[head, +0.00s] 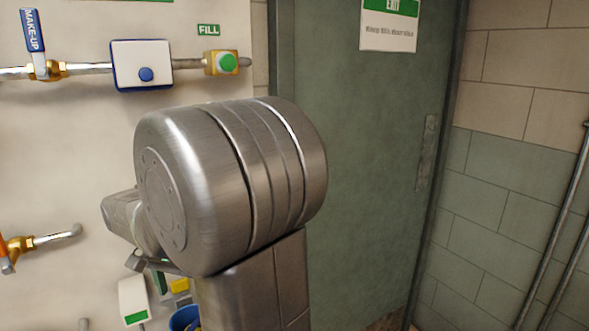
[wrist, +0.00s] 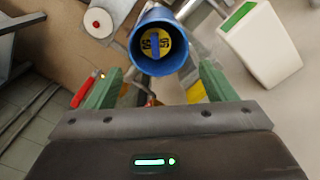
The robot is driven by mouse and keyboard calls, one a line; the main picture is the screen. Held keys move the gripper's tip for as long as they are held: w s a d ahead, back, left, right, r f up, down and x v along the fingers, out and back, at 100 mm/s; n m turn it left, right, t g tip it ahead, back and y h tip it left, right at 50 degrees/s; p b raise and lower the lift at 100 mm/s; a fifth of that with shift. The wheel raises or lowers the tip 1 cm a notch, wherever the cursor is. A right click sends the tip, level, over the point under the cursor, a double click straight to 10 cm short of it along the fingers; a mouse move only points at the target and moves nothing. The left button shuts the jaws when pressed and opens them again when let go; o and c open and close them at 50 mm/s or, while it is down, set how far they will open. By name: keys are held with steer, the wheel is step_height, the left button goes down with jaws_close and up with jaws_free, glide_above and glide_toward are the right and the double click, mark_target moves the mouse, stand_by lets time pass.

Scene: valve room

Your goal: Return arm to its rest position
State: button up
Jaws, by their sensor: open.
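My arm's large silver links fill the middle of the head view and hide part of the wall panel. My gripper (wrist: 162,72) shows in the wrist view with its two green fingers wide apart and nothing held between them. A blue round container (wrist: 158,40) with a yellow, marked inside lies beyond the fingertips. I cannot tell its distance. In the head view the gripper is mostly hidden behind and below the arm.
The wall panel carries a blue MAKE-UP valve handle (head: 34,40), a blue-edged white box (head: 141,66) and a green FILL button (head: 227,62). A green door (head: 365,150) stands right of the arm. A white bin-like box (wrist: 262,42) is at upper right in the wrist view.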

step_height(320, 180, up, 7)
steer(key=p, duration=0.4)
steer(key=shift+d, duration=0.15)
steer(key=shift+d, duration=0.1)
